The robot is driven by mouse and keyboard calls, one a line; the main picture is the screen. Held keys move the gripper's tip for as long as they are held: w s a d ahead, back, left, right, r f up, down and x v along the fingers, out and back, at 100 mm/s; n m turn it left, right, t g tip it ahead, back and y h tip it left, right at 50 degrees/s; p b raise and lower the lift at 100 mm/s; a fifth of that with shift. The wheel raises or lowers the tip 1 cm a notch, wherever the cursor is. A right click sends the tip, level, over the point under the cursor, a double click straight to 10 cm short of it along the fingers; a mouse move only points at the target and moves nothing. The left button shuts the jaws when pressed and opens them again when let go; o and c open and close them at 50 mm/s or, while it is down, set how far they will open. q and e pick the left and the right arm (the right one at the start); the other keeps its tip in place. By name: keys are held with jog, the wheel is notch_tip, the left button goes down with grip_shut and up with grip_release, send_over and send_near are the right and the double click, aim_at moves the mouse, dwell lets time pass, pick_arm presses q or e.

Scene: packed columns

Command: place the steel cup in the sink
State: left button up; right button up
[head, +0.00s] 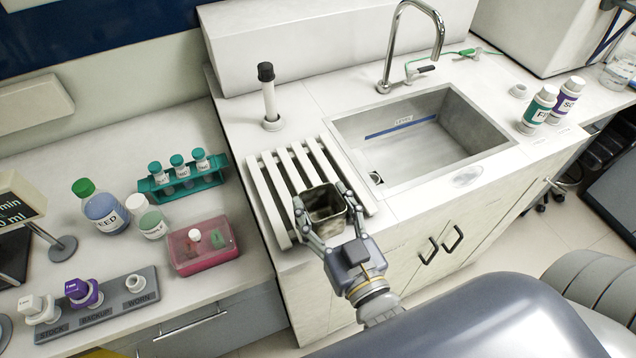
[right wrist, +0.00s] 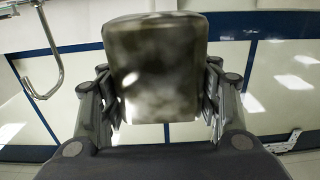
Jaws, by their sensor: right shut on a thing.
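The steel cup (head: 322,202) is a squarish metal cup with an open top, over the front part of the white slatted rack in the head view. My right gripper (head: 324,212) is shut on the cup, with a finger on each side. In the right wrist view the cup (right wrist: 156,70) fills the middle between the fingers of my right gripper (right wrist: 158,105). Whether the cup touches the rack cannot be told. The steel sink (head: 430,152) lies right of and behind the cup, with a blue level line inside. My left gripper is not in view.
The white slatted rack (head: 268,200) stands left of the sink. A curved faucet (head: 398,45) rises behind the sink. Two labelled bottles (head: 538,108) stand to its right. A black-topped white post (head: 268,95) stands behind the rack. A pink box (head: 200,262) and teal tube rack (head: 152,186) stand left.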

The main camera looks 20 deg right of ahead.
jog(key=w, duration=0.2)
jog(key=w+d, duration=0.1)
jog(key=w, duration=0.2)
jog(key=w+d, duration=0.1)
jog(key=w, duration=0.1)
jog(key=shift+w+d+f+b, duration=0.1)
jog(key=shift+w+f+b, duration=0.25)
jog(key=shift+w+d+f, duration=0.1)
jog(key=shift+w, duration=0.15)
jog(key=shift+f+b, duration=0.4)
jog(key=shift+b, duration=0.05)
notch_tip(320, 180, down, 3)
jog(key=b, duration=0.3)
jog(key=shift+r, duration=0.1)
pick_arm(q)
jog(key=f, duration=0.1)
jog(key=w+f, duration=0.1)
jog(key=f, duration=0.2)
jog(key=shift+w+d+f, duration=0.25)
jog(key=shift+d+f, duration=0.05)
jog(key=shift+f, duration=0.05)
pick_arm(e)
jog(key=shift+r, duration=0.1)
